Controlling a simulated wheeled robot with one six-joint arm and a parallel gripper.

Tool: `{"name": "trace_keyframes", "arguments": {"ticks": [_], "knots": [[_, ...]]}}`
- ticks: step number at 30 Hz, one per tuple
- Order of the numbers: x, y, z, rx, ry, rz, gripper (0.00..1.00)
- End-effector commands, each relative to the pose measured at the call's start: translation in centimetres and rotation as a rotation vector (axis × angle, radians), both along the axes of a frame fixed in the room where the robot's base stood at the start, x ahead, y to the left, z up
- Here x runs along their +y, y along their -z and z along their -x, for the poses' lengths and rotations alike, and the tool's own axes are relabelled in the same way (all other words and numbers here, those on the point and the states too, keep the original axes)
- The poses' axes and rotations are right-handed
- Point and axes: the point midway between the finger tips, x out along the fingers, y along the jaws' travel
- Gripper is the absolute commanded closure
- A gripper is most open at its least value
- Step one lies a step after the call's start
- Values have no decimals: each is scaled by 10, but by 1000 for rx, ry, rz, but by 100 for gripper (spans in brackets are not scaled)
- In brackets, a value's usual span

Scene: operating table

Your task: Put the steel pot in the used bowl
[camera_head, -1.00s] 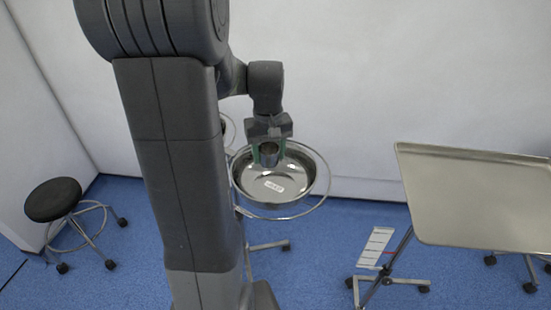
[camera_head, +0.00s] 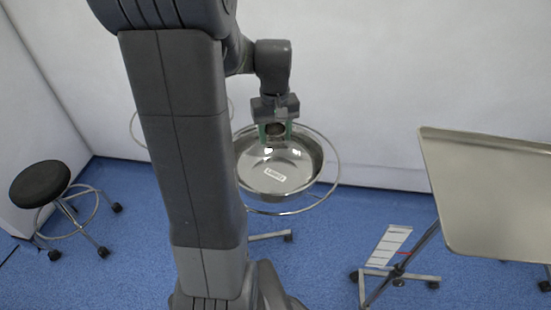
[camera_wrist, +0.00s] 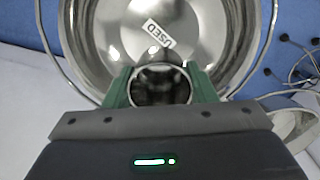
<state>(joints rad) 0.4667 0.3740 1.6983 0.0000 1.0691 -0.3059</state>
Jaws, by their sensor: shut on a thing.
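The steel pot (camera_wrist: 160,84) is a small round metal cup, held upright between the two green fingers of my gripper (camera_wrist: 160,90). In the head view the pot (camera_head: 275,129) shows between the fingertips of my gripper (camera_head: 275,131). The used bowl (camera_head: 285,187) is a wide shiny steel basin with a white label in a ring stand. In the wrist view the bowl (camera_wrist: 110,30) lies below and beyond the pot, its label reading USED. The pot overlaps the bowl's back part in the head view; I cannot tell whether it touches the bowl.
A metal ring (camera_head: 338,168) of the stand surrounds the bowl. A steel tray table (camera_head: 490,200) stands at the right. A black stool (camera_head: 40,184) is at the left. A white wall (camera_head: 380,70) stands behind the bowl.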

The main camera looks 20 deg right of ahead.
Motion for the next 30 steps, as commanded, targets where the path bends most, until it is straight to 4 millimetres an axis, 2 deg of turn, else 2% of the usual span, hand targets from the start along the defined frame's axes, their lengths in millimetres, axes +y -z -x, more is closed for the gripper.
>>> {"name": "trace_keyframes", "arguments": {"ticks": [1,2,9,18,23,30], "knots": [[0,14,0,0,0,0,71],[0,18,0,0,0,0,71],[0,36,0,1,0,0,71],[0,86,1,3,0,-1,71],[0,97,0,1,0,0,71],[0,128,0,2,0,-1,71]]}}
